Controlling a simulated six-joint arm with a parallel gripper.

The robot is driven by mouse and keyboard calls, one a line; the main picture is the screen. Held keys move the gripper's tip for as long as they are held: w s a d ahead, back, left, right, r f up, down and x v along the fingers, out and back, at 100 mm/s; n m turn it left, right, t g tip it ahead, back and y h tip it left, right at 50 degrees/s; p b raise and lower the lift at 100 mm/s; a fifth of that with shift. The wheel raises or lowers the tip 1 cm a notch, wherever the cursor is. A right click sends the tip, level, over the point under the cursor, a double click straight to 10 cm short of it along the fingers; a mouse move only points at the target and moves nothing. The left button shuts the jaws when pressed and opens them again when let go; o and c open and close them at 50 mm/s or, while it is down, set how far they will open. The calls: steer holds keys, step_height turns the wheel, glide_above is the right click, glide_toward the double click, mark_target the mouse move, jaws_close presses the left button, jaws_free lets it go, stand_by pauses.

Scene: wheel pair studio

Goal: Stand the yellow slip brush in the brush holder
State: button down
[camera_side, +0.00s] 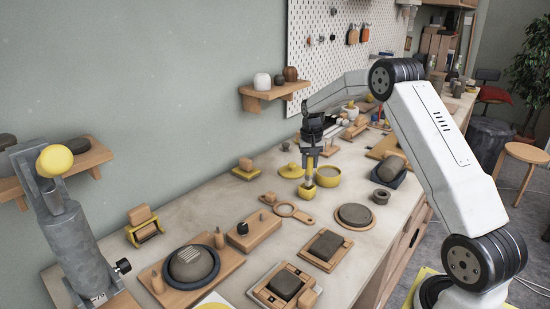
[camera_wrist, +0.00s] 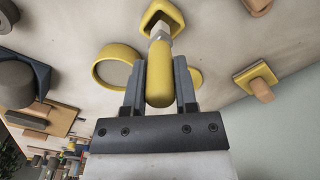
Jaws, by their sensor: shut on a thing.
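My gripper (camera_wrist: 160,84) is shut on the yellow handle of the slip brush (camera_wrist: 160,88). In the wrist view the brush's pale metal ferrule points away from me, toward a squarish yellow-rimmed holder (camera_wrist: 146,22). In the side view my gripper (camera_side: 310,168) points straight down above this small yellow holder (camera_side: 307,192), with the brush roughly upright between them. The brush's tip lies at the holder's opening, but I cannot tell how deep it sits inside. The jaws hide much of the brush in the side view.
A yellow bowl (camera_side: 327,178) stands close to the holder, with a yellow lid (camera_side: 291,171) on its other side. A wooden block on a yellow base (camera_side: 246,170) is further left. Several clay pieces on boards crowd the nearer table.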

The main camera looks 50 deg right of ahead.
mark_target(308, 171)
steer(key=shift+w+d+f, duration=0.1)
steer(key=shift+w+f, duration=0.15)
steer(key=shift+f, duration=1.55)
steer(key=shift+f, duration=0.15)
steer(key=shift+c, duration=2)
jaws_free()
step_height(308, 171, up, 12)
steer(key=shift+r, duration=0.15)
